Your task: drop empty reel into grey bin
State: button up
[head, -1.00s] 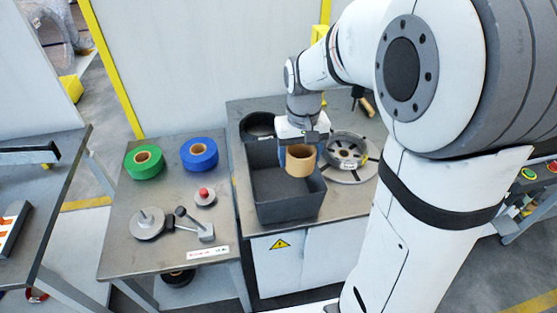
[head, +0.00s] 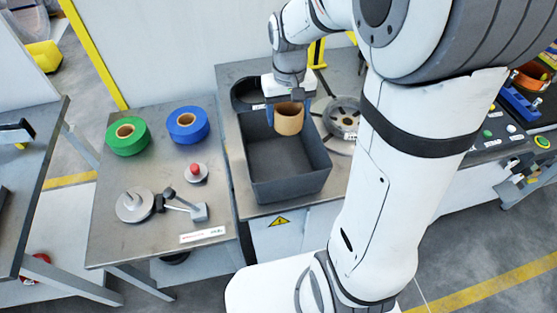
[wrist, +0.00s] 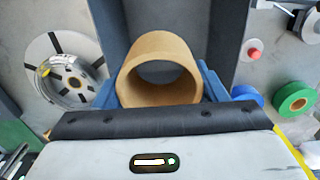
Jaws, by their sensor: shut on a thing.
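The empty reel (head: 289,118) is a tan cardboard ring with an open middle. My gripper (head: 288,108) is shut on it, with blue fingers on either side. The reel also shows in the wrist view (wrist: 160,68), between the fingers. In the head view it hangs over the back right part of the grey bin (head: 290,188). The bin is a deep, open dark grey box on the metal table, and its visible floor looks bare. The reel's exact height above the bin floor is hard to tell.
A round machine plate (head: 343,115) sits close to the bin's right. A dark round container (head: 248,92) stands behind it. The left table holds a green roll (head: 128,136), a blue roll (head: 188,125), a red-knobbed disc (head: 195,172) and a spindle with a lever (head: 134,204).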

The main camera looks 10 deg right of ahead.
jog(key=shift+f, duration=0.6)
jog(key=o, duration=1.2)
jog(key=shift+c, duration=0.2)
notch_tip(320, 180, up, 8)
jog(key=shift+b, duration=0.4)
jog(key=shift+s+f, duration=0.1)
